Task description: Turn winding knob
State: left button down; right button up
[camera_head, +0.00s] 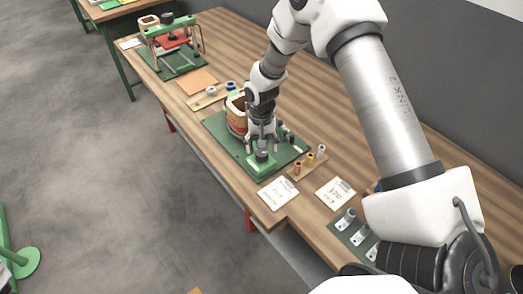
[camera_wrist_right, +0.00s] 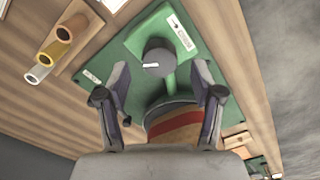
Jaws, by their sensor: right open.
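The winding knob (camera_wrist_right: 159,57) is a dark round knob with a white mark on a green block (camera_wrist_right: 135,36) with a labelled arrow. In the head view the knob (camera_head: 262,156) sits at the front of the green base plate (camera_head: 217,126). My right gripper (camera_head: 262,140) is just above the knob, pointing down. In the right wrist view its fingers (camera_wrist_right: 160,78) are open and apart, with the knob between and beyond their tips. I cannot tell whether they touch it. The coil (camera_wrist_right: 175,125), orange-brown with a dark red band, stands behind the knob. My left gripper is not in view.
A small wooden rack with coloured tubes (camera_head: 309,160) stands right of the plate. Paper cards (camera_head: 278,193) lie near the front edge. A green press-like frame (camera_head: 172,45) stands at the far end.

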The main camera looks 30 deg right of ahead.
aim_at(262, 153)
notch_tip(262, 153, up, 9)
jog(key=shift+r, duration=0.15)
dwell(0.4)
